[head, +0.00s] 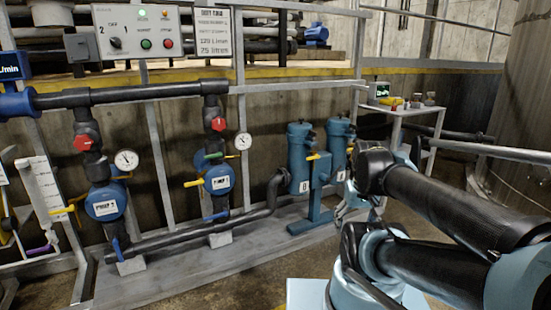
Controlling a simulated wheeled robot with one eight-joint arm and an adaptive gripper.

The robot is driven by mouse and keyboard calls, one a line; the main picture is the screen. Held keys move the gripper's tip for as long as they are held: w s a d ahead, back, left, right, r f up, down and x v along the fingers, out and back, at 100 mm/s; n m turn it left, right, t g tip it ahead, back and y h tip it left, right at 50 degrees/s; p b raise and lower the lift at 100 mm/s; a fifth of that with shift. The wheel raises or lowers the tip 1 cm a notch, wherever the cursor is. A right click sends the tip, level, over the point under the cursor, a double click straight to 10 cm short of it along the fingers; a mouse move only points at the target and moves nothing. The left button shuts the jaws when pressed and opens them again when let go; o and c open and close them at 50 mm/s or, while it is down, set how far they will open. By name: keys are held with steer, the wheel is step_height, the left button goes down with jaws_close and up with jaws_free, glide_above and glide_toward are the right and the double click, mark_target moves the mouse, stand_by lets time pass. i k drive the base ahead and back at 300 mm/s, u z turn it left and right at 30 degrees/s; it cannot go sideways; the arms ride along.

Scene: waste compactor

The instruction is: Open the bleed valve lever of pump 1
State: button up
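Two blue round pumps with white labels are mounted on the pipework: a left pump (105,203) and a right pump (218,179). The label lettering is too small for me to read the numbers surely, so I cannot tell which is pump 1. A yellow lever (62,210) sticks out left of the left pump, and another yellow lever (194,184) left of the right pump.
Red valve handles (83,142) and pressure gauges (127,160) sit near the pumps. Blue filter cylinders (300,158) stand between the pumps and my arm. A black pipe (180,236) runs low along the grey base. A small white table (398,112) stands behind. Floor in front is clear.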

mark_target(201, 181)
steer(key=z, duration=1.25)
steer(key=k, duration=1)
steer(key=u, duration=0.4)
steer(key=i, duration=0.5)
steer(key=z, duration=0.1)
